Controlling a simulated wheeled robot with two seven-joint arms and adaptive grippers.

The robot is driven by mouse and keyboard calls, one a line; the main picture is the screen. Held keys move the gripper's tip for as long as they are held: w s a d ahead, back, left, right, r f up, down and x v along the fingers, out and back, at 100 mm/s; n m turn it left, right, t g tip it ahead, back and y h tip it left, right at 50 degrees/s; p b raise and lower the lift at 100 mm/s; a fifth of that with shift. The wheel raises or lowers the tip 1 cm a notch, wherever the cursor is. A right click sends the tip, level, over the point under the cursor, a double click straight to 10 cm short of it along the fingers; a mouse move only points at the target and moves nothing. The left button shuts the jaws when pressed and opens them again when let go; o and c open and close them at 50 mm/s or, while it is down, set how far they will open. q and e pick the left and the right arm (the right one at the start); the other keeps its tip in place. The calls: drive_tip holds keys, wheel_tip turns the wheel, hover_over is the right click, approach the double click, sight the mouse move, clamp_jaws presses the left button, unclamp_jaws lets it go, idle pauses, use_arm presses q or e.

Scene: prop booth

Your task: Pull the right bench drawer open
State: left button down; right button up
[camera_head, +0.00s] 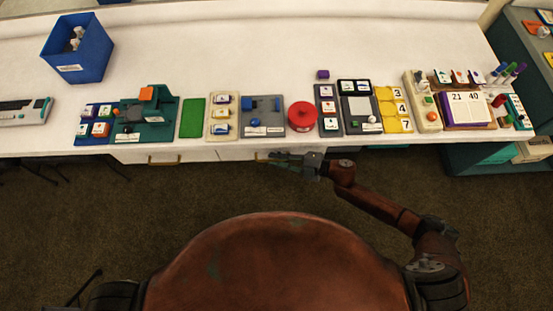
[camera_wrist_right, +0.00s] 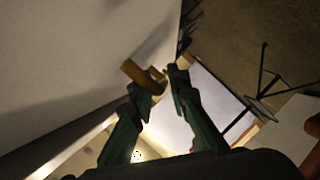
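The right bench drawer (camera_head: 235,155) is a pale front under the bench edge in the head view, and it looks closed. Its brass handle (camera_head: 261,156) is partly covered by my right gripper (camera_head: 276,158), which reaches in from the right. In the right wrist view the handle (camera_wrist_right: 143,75) lies at the fingertips of my right gripper (camera_wrist_right: 163,84). Its two dark green fingers stand apart, with the handle's near end close to the left fingertip. I cannot tell whether they touch. My left gripper is not in view.
A left drawer with a brass handle (camera_head: 165,160) sits beside it. The white bench top (camera_head: 260,60) holds a row of prop panels along its front edge, a red round container (camera_head: 301,116) and a blue bin (camera_head: 78,48).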

drive_tip(key=shift+c, duration=0.7)
clamp_jaws()
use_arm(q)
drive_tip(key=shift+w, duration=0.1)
use_arm(e)
drive_tip(key=shift+s, duration=0.1)
